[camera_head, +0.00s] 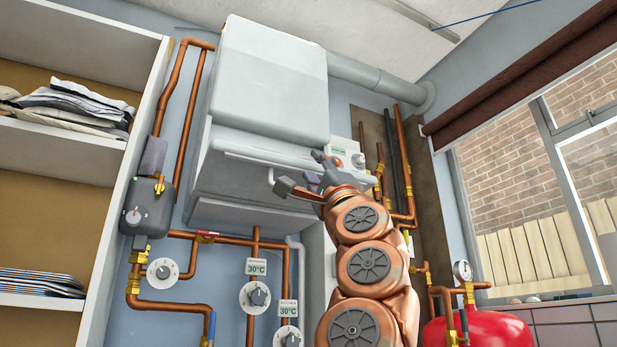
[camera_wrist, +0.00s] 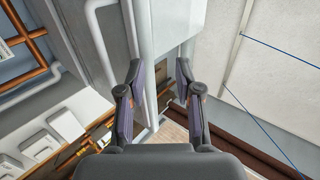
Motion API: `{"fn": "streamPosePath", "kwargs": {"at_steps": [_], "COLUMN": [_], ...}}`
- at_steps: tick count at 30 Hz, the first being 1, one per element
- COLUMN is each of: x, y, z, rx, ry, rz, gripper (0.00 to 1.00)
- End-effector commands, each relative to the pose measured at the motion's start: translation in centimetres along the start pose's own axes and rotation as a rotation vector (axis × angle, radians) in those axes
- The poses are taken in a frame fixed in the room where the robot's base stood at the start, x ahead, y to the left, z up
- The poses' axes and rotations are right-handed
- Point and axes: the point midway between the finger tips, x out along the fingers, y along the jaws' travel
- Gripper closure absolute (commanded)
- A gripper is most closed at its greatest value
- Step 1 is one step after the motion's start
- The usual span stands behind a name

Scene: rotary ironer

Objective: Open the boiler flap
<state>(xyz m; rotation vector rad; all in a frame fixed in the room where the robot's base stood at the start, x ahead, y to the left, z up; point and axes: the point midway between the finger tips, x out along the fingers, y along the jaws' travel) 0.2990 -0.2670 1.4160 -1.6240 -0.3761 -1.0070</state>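The white boiler (camera_head: 272,85) hangs high on the wall in the head view. Its lower front part, apparently the flap (camera_head: 220,175), has a pale bar (camera_head: 238,154) running across it. The flap looks shut, though my arm hides its right end. My gripper (camera_head: 298,177) is raised in front of the boiler's lower right part. In the wrist view, my gripper (camera_wrist: 158,70) is open with its fingers apart. A long pale bar (camera_wrist: 145,40) passes behind the gap between them, closer to the left finger. I cannot tell whether they touch it.
Copper pipes with valves and dials (camera_head: 258,297) run below the boiler. A grey control box (camera_head: 148,207) is on the left, beside shelves (camera_head: 60,150) of folded cloth. A red tank (camera_head: 480,328) and a window (camera_head: 540,190) are on the right.

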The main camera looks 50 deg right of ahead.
Motion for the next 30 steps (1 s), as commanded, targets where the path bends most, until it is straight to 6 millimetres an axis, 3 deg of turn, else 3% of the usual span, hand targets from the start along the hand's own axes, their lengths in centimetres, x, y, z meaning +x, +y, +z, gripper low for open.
{"fn": "streamPosePath", "kwargs": {"at_steps": [10,25,30], "x": [-3.7,-4.6,-4.1], "y": [-4.4,-5.5,-5.9], "z": [-0.2,-0.1,-0.1], "rx": [-0.002,-0.001,-0.001], "ry": [0.005,0.002,0.001], "rz": [-0.004,0.001,0.001], "gripper": [0.66,0.66,0.82]}}
